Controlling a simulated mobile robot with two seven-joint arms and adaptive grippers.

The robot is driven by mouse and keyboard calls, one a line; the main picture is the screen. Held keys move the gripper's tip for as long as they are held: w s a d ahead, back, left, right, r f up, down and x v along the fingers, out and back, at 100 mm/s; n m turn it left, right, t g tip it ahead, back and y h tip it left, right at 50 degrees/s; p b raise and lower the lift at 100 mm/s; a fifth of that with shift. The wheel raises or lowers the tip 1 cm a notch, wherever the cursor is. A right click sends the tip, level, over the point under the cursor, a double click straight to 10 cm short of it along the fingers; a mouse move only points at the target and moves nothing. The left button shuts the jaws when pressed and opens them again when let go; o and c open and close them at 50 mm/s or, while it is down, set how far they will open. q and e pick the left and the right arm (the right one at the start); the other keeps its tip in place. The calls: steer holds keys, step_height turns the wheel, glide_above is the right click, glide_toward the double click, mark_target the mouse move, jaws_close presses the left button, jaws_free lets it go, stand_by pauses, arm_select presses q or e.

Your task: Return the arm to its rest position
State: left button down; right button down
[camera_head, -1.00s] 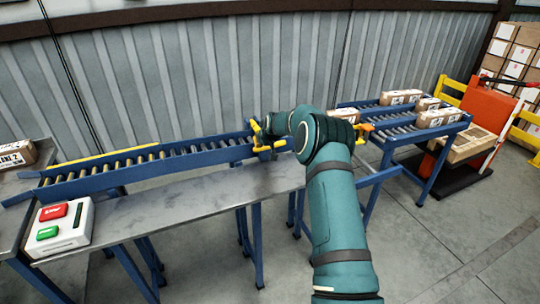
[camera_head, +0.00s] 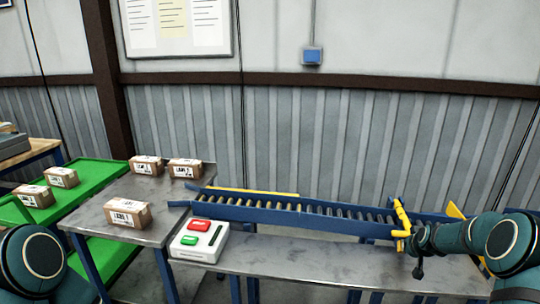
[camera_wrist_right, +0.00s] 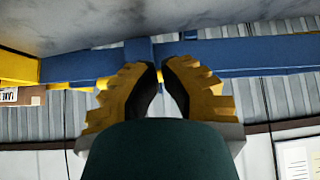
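My right arm comes in from the right in the head view. Its gripper (camera_head: 402,218) has yellow fingers and is beside the right end of the roller conveyor (camera_head: 300,212). The right wrist view shows the yellow and black fingers (camera_wrist_right: 161,68) with a narrow gap at the tips and nothing held between them. A blue beam (camera_wrist_right: 250,57) lies beyond them. Of my left arm only a teal joint shows at the lower left corner of the head view; its gripper is out of frame.
A button box (camera_head: 200,241) sits on the grey table (camera_head: 260,262). Cartons stand on the left metal table (camera_head: 160,195) and the green table (camera_head: 100,175). The wall is close behind the conveyor. A carton (camera_wrist_right: 22,96) also shows in the right wrist view.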

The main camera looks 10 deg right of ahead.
steer(key=a+f, duration=0.2)
steer(key=a, duration=0.2)
steer(key=s+a+f+y, duration=0.1)
steer(key=a+f, duration=0.1)
steer(key=a, duration=0.3)
steer(key=s+a+f+y, duration=0.1)
steer(key=a+f, duration=0.2)
steer(key=a, duration=0.1)
steer(key=shift+a+g, duration=0.2)
steer(key=shift+g, duration=0.2)
steer(key=s+a+f+g+y, duration=0.1)
steer(key=s+a+f, duration=0.1)
steer(key=s+a, duration=0.45)
steer(key=s+a+f+n+g+y, duration=0.1)
steer(key=s+a+f, duration=0.2)
steer(key=a, duration=0.6)
steer(key=s+a+f+g+y, duration=0.1)
steer(key=s+a+f, duration=0.1)
steer(key=s+a, duration=0.4)
steer(key=s+a+g+y, duration=0.1)
steer(key=s+a+g, duration=0.1)
steer(key=s+a, duration=0.7)
steer(key=s, duration=0.3)
steer(key=shift+s+a+f+n, duration=0.15)
steer(key=shift+s+f+n, duration=0.1)
steer(key=shift+f+n, duration=0.15)
